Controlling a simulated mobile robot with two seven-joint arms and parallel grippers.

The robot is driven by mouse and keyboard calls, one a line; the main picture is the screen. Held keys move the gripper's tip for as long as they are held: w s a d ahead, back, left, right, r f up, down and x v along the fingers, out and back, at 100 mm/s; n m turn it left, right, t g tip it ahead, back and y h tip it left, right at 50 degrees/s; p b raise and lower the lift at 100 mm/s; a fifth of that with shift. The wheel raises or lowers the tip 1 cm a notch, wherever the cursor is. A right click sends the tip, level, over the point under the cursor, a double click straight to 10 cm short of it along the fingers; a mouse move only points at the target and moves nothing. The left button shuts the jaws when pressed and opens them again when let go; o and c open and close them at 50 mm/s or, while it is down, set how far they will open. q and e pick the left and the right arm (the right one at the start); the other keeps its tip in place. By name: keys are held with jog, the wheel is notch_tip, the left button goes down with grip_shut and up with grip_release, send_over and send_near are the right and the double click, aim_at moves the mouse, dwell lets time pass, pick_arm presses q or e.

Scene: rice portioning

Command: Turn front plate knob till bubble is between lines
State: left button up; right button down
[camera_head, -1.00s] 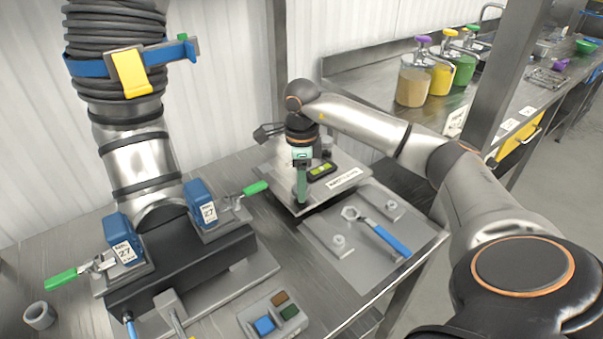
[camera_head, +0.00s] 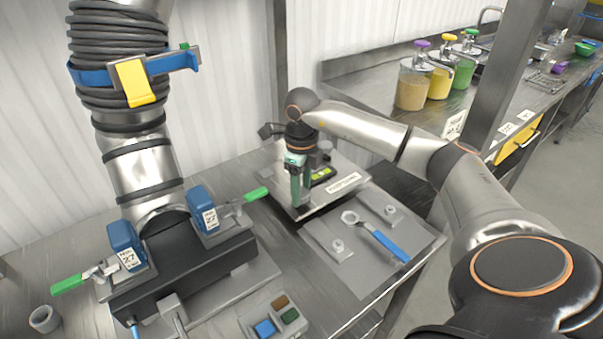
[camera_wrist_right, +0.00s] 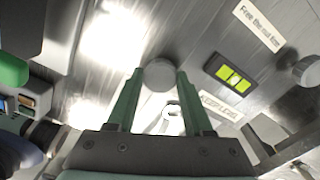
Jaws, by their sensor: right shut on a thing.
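The plate (camera_head: 333,196) with the bubble level lies on the bench in the head view. My right gripper (camera_head: 298,203) points down at its front edge. In the right wrist view, the green fingers (camera_wrist_right: 159,88) are shut on the round grey front knob (camera_wrist_right: 159,75), which shows between their tips. The level (camera_head: 321,175) sits just right of the gripper; it shows as a yellow-green window with a dark frame in the wrist view (camera_wrist_right: 229,77). I see dark marks across it but cannot tell where the bubble is. My left gripper is not in view.
A grey panel (camera_head: 355,262) with a blue-handled wrench (camera_head: 388,244) lies in front of the plate. A black clamp block with green levers (camera_head: 256,194) stands to the left. A button box (camera_head: 277,318) is at the front. Another round knob (camera_wrist_right: 306,70) shows in the wrist view.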

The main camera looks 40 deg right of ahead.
aim_at(302, 192)
jog(key=shift+c, duration=1.4)
grip_release()
notch_tip(302, 192, up, 13)
jog(key=shift+f, duration=0.2)
jog(key=shift+f, duration=0.1)
